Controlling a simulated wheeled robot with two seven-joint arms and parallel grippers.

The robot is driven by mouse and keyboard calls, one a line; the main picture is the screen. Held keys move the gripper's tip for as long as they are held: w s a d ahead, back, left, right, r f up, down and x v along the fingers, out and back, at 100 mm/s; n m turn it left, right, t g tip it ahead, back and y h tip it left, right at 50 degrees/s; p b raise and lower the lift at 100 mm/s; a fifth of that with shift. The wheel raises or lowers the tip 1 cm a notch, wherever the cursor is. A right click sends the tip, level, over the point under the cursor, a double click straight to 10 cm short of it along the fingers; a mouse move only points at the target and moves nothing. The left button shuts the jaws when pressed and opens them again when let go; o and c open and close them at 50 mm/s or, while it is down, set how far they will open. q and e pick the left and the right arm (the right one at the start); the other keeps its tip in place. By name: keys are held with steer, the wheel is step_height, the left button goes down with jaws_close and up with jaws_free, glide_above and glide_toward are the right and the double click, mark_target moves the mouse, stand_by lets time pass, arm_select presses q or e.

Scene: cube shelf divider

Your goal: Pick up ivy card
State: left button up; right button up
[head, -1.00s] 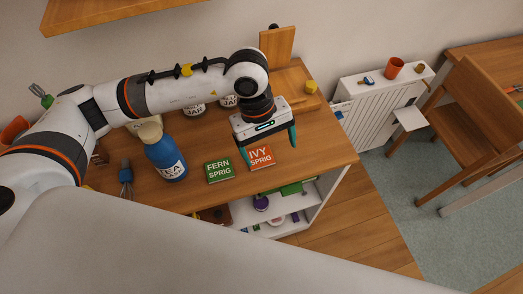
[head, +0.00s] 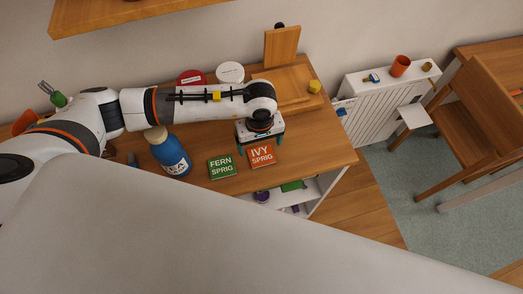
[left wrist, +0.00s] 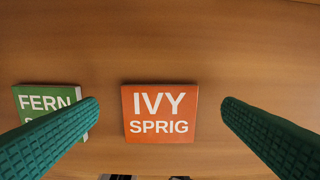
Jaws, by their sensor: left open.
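The orange ivy card (head: 262,155), with white "IVY SPRIG" lettering, lies flat on the wooden shelf top near its front edge. It also shows whole in the left wrist view (left wrist: 160,114), centred between the fingers. The green fern card (head: 222,166) lies just left of it, a small gap apart. My left gripper (head: 260,147) is open and empty above the ivy card's back edge, fingers pointing down. In the left wrist view the left finger overlaps part of the fern card (left wrist: 45,100). My right gripper is not in view.
A blue bottle (head: 169,155) with a tan lid stands left of the cards. Red-lidded (head: 191,77) and white-lidded (head: 230,72) jars stand behind my arm. A board (head: 282,47) and a yellow item (head: 314,87) are at the back right. The top right of the cards is clear.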

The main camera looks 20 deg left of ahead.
arm_select(q)
steer(key=shift+f, duration=1.05)
steer(key=shift+f, duration=0.1)
steer(key=c, duration=1.1)
